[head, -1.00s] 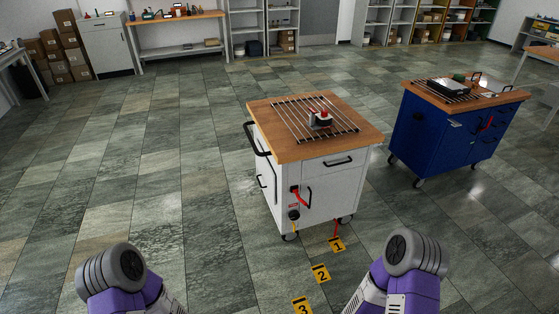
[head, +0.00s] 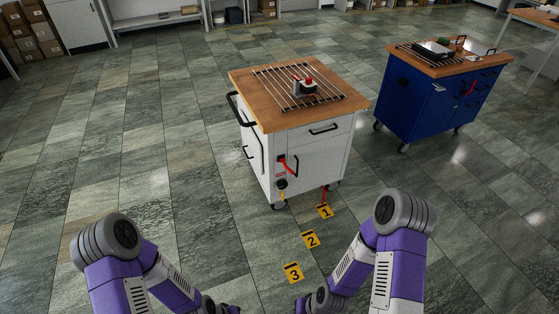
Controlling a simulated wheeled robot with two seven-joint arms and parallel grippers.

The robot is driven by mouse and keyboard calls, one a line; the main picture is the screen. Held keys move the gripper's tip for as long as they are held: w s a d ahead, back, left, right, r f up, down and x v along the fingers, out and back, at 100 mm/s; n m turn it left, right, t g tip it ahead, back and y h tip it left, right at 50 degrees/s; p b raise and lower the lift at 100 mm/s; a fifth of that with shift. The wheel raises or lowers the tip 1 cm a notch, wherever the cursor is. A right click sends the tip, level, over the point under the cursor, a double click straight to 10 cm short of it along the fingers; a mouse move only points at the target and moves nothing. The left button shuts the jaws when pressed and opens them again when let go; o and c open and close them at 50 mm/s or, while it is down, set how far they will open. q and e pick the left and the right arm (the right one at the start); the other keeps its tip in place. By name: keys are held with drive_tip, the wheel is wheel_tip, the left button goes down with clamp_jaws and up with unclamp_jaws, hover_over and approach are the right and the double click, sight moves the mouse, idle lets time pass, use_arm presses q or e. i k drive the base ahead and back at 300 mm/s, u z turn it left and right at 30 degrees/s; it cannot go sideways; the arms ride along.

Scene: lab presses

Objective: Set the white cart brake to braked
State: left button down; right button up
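The white cart (head: 308,148) stands on the tiled floor ahead of me, with a wooden top. On its front left side is a red lever (head: 290,162) on a dark mount, with a round black knob (head: 281,184) below it. A red bar (head: 324,196) shows low near the right front caster. I cannot tell which of these is the brake, or its setting. My two arms reach in from the bottom edge, well short of the cart.
A blue cart (head: 430,108) stands to the right of the white cart. Yellow floor markers numbered 1 (head: 325,211), 2 (head: 310,240) and 3 (head: 293,272) lie between me and the white cart. The floor to the left is clear.

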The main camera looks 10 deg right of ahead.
sight(282, 160)
drive_tip(key=z, duration=0.65)
drive_tip(key=i, duration=1.6)
drive_tip(key=u, duration=0.05)
